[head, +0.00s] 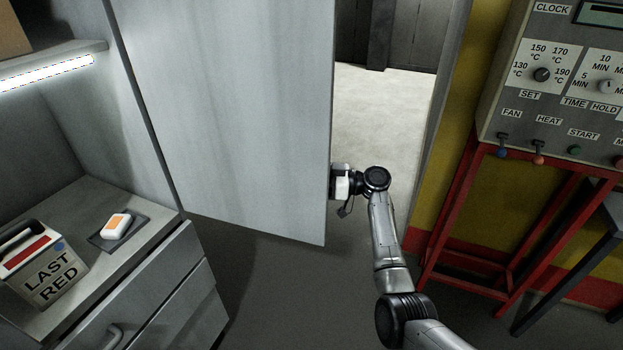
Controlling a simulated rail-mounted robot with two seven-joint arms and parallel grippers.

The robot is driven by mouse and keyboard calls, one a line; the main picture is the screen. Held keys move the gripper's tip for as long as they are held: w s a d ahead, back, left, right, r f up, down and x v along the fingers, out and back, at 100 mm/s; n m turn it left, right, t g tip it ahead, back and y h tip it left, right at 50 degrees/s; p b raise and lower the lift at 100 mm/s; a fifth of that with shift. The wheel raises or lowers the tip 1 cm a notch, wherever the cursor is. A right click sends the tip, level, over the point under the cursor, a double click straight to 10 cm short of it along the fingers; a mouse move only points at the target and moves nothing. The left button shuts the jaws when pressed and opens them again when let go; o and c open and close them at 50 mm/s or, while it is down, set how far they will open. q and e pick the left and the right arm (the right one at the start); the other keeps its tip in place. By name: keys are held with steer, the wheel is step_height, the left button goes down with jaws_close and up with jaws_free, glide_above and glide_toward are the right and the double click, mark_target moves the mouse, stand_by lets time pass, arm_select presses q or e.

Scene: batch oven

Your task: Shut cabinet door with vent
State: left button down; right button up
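A large plain grey door panel (235,110) stands open in the middle of the head view, its left side by the cabinet wall. No vent shows on the part of it in view. My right gripper (337,188) is at the panel's right edge, low down, with its arm coming in from the lower right. Its fingers are hidden or too small to make out, so I cannot tell whether it grips or only touches the edge. My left gripper is not in view.
At left, a worktop (160,222) over drawers holds a "LAST RED" box (50,280) and an orange-white item (116,226) on a dark pad. At right, a control panel (560,90) stands on a red frame (450,215). Pale floor shows through the opening beyond the panel.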

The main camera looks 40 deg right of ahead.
steer(key=shift+w+a, duration=0.2)
jaws_close()
stand_by(0.5)
